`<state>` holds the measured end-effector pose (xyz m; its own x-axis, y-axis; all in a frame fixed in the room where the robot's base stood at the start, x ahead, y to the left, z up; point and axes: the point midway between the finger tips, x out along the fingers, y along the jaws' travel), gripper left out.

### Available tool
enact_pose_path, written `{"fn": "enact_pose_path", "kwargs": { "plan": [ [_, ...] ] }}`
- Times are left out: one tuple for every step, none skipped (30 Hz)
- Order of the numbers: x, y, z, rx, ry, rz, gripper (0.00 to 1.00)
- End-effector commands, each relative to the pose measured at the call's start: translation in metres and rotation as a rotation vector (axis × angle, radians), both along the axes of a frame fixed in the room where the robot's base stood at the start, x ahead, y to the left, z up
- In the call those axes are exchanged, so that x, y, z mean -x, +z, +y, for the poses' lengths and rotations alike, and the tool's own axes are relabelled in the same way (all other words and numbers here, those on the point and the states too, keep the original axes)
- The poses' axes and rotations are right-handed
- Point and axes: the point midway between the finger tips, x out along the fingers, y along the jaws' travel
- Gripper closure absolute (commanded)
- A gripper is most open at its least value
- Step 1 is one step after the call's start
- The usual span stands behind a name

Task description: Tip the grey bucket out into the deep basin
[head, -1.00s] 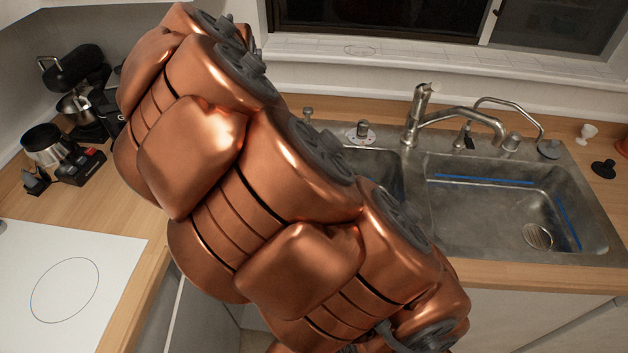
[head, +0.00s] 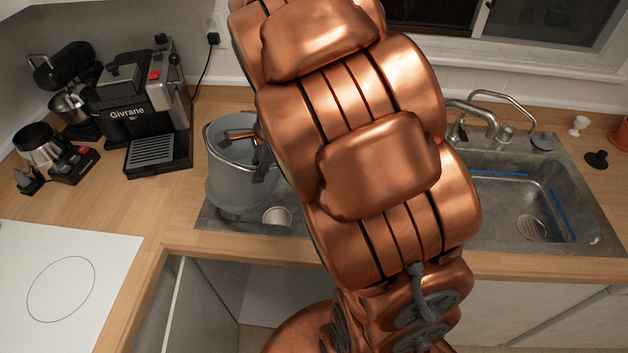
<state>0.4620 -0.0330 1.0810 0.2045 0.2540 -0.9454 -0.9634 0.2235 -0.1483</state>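The grey bucket (head: 232,185) is upright at the left end of the sink, in or over the small left basin (head: 290,230). My copper arm hides its right side. A dark part of my gripper (head: 262,165) shows at the bucket's right rim; the rest is behind my arm, so I cannot tell whether it is closed on the rim. A copper-coloured piece shows inside the bucket's mouth; the contents cannot be made out. The large right basin (head: 500,222), which looks deep, has a round drain and blue lines on its walls.
A coffee machine (head: 140,105) stands on the wooden counter left of the bucket, with a grinder (head: 40,145) farther left. The faucet (head: 480,112) reaches over the back of the sink. A white hob (head: 60,290) is at lower left.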

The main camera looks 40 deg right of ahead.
Motion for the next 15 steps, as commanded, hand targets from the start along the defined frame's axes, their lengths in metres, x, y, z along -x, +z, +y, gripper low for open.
{"fn": "enact_pose_path", "kwargs": {
  "plan": [
    [0.0, -0.001, -0.003, -0.025, -0.005, -0.008, 1.0],
    [0.0, -0.002, -0.004, -0.038, -0.005, -0.014, 1.0],
    [0.001, -0.004, -0.005, -0.055, -0.005, -0.02, 1.0],
    [0.002, -0.004, -0.008, -0.075, -0.006, -0.026, 1.0],
    [0.002, -0.004, -0.011, -0.096, -0.007, -0.033, 1.0],
    [0.004, -0.004, -0.014, -0.121, -0.008, -0.041, 1.0],
    [0.004, -0.004, -0.015, -0.135, -0.005, -0.047, 1.0],
    [0.005, -0.004, -0.017, -0.149, -0.006, -0.05, 1.0],
    [0.006, -0.004, -0.019, -0.167, -0.003, -0.056, 1.0],
    [0.006, -0.005, -0.02, -0.182, -0.003, -0.06, 1.0],
    [0.007, -0.004, -0.022, -0.196, -0.004, -0.067, 1.0],
    [0.007, -0.007, -0.024, -0.217, -0.004, -0.071, 1.0],
    [0.008, -0.01, -0.026, -0.231, -0.003, -0.072, 1.0],
    [0.009, -0.012, -0.028, -0.246, -0.004, -0.077, 1.0],
    [0.01, -0.013, -0.03, -0.265, -0.003, -0.085, 1.0]
  ]
}}
